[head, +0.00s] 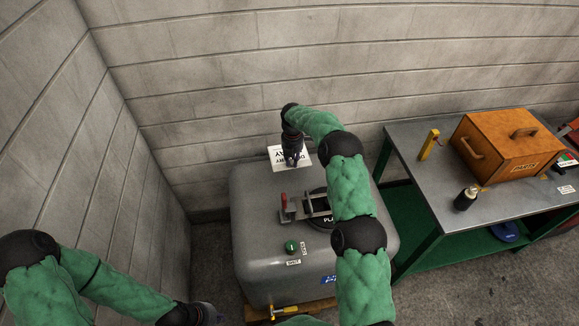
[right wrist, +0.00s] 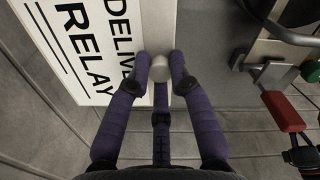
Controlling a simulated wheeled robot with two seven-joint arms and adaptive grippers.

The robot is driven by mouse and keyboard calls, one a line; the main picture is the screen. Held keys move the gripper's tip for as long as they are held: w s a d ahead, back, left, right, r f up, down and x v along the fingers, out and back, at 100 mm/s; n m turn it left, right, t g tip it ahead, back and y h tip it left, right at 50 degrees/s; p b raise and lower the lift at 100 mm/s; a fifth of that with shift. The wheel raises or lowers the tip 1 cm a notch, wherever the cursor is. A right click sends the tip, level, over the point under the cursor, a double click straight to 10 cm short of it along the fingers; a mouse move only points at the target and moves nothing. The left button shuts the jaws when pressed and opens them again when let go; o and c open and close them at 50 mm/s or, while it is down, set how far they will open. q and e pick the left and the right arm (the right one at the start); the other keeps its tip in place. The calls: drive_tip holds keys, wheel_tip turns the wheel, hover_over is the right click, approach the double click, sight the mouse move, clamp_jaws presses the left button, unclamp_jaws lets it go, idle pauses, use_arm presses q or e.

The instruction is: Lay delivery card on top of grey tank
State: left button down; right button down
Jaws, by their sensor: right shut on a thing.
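The delivery card (head: 277,154) is white with black lettering and shows large in the right wrist view (right wrist: 75,50). My right gripper (head: 294,160) is shut on a small pale knob (right wrist: 161,71) on a light strip along the card's edge. The card is at the far edge of the grey tank (head: 252,220), by the block wall. Part of it appears beyond the tank's edge; I cannot tell whether it touches the tank. My left gripper (head: 207,315) is low at the bottom edge of the head view, partly cut off, its fingers unclear.
The tank top carries a red-handled clamp (head: 285,205), a dark round lid partly hidden by my right arm, and a green knob (head: 291,246). A workbench (head: 415,150) at right holds a wooden parts box (head: 510,145) and a black bottle (head: 466,198). The tank's left front top is bare.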

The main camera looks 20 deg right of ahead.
drive_tip(key=shift+w+f+b, duration=0.1)
drive_tip(key=shift+f+b, duration=0.35)
drive_tip(key=shift+f, duration=0.65)
drive_tip(key=shift+f+b, duration=1.35)
drive_tip(key=shift+f, duration=1.85)
drive_tip(key=shift+f+b, duration=0.45)
drive_tip(key=shift+f, duration=0.1)
drive_tip(key=c, duration=1)
unclamp_jaws()
drive_tip(key=shift+c, duration=0.2)
wheel_tip(320, 180, up, 12)
